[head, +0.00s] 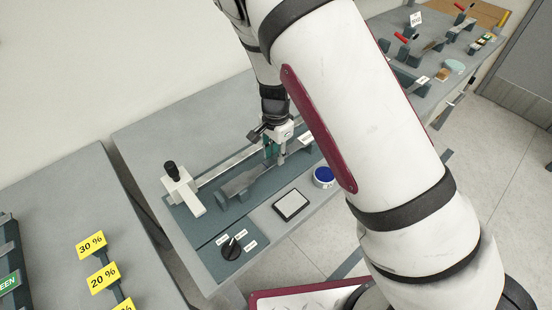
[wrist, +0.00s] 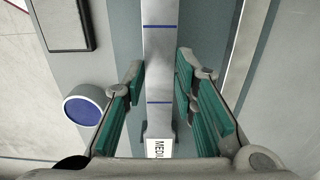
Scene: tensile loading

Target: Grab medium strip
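The medium strip (wrist: 160,65) is a grey metal strip with two blue lines across it. It runs lengthwise through the middle of the wrist view, above a partly hidden label (wrist: 158,149) reading "MEDIU". In the head view the strip (head: 240,183) lies across a dark holder (head: 222,199) on the bench. My gripper (wrist: 160,80) is open, with a green-padded finger on each side of the strip and visible gaps between. In the head view my gripper (head: 274,152) is over the strip, pointing down; its fingertips partly hide the strip.
A white device with a black knob (head: 172,168) and a long rail stands behind the strip. A small framed panel (head: 291,204), a blue-topped round container (head: 324,176) and a dial (head: 231,248) sit in front. My arm hides much of the right side.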

